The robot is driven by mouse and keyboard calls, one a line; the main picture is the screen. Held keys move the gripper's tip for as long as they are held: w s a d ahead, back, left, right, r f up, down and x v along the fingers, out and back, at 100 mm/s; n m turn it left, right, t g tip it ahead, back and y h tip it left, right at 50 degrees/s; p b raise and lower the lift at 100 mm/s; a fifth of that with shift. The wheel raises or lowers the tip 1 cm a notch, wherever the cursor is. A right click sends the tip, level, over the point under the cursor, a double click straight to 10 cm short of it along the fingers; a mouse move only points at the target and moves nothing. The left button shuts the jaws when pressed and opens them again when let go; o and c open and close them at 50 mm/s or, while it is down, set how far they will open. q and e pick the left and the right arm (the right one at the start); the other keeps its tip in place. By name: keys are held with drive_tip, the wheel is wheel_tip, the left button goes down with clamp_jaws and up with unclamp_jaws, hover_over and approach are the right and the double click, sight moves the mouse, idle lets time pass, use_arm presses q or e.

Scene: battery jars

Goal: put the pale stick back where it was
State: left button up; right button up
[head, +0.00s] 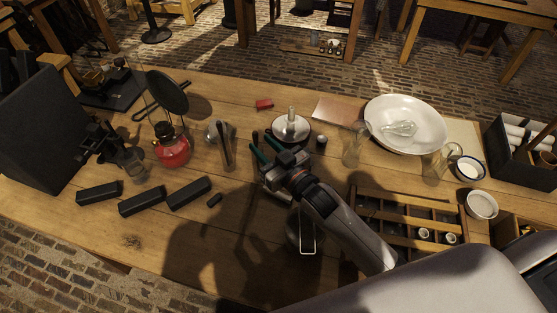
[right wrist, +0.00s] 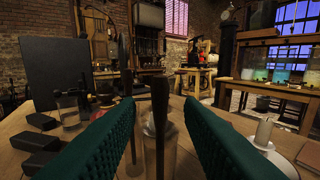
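My right gripper (head: 265,149) is in the middle of the table, its green padded fingers apart. In the right wrist view the two fingers (right wrist: 150,125) stand open with nothing touching both. Between them, farther off, a dark brown stick (right wrist: 160,95) stands upright in a clear glass jar (right wrist: 167,150). A thinner, greyer stick (right wrist: 126,85) stands just left of it. In the head view the jar's sticks (head: 226,148) show left of the gripper. I cannot tell which one is the pale stick. My left gripper does not show.
A round dish with a pale upright post (head: 291,118) stands just beyond the gripper. A red burner (head: 172,148) and black blocks (head: 142,200) lie left. A white basin (head: 415,133), glass jars (head: 354,146) and a wooden rack (head: 405,212) are right. White rolls (head: 515,132) sit in a dark crate.

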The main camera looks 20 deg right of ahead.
drive_tip(key=v, duration=0.6)
drive_tip(key=shift+s+b, duration=0.3)
drive_tip(key=shift+b, duration=0.1)
